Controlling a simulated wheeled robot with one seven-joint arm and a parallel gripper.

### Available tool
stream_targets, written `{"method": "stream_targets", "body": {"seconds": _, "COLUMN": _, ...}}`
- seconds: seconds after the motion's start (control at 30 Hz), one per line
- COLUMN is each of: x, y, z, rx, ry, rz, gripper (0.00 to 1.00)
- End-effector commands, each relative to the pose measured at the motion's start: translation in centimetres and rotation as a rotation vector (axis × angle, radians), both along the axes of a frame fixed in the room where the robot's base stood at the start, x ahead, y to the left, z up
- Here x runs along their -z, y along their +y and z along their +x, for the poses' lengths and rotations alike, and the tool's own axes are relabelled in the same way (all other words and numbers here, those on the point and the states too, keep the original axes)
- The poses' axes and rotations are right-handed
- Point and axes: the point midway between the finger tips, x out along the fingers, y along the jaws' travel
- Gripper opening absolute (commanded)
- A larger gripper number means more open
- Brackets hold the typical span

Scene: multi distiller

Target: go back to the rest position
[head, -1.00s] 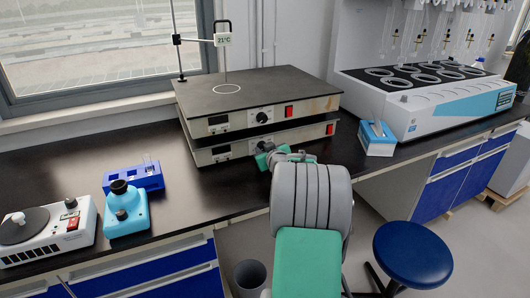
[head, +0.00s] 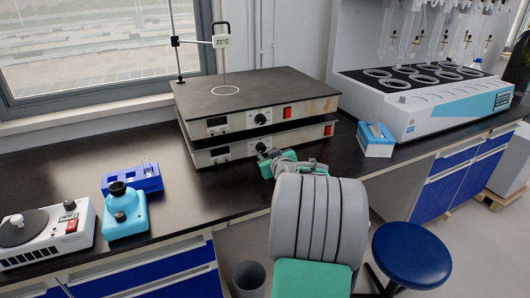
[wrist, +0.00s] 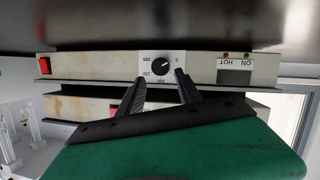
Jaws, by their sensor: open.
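My gripper (head: 264,152) is in front of the lower of two stacked hot plates (head: 205,160), near its front panel. In the wrist view my gripper (wrist: 160,88) is open, its two dark fingers apart with nothing between them. The wrist picture is upside down. A black control knob (wrist: 160,67) on the panel shows just beyond the fingertips, with a gap between. The fingers do not appear to touch the knob. In the head view my arm hides part of the bench in front of the hot plates.
A blue tube rack (head: 133,183), a turquoise device (head: 125,221) and a white stirrer (head: 52,240) stand on the left bench. A blue-and-white box (head: 376,139) and a large distiller (head: 425,110) stand right. A blue stool (head: 411,254) and a grey bin (head: 249,276) stand below.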

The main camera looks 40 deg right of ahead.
Motion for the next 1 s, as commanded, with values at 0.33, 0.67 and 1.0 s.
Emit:
{"method": "stream_targets", "body": {"seconds": 0.33, "x": -0.5, "y": 0.7, "z": -1.6, "rx": 0.001, "ry": 0.000, "rz": 0.000, "gripper": 0.41}}
{"method": "stream_targets", "body": {"seconds": 0.67, "x": -2.1, "y": 4.7, "z": -0.4, "rx": -0.054, "ry": 0.056, "rz": 0.039, "gripper": 0.41}}
{"method": "stream_targets", "body": {"seconds": 1.0, "x": -8.1, "y": 31.1, "z": -7.8, "rx": -0.261, "ry": 0.581, "rz": 0.296, "gripper": 0.41}}
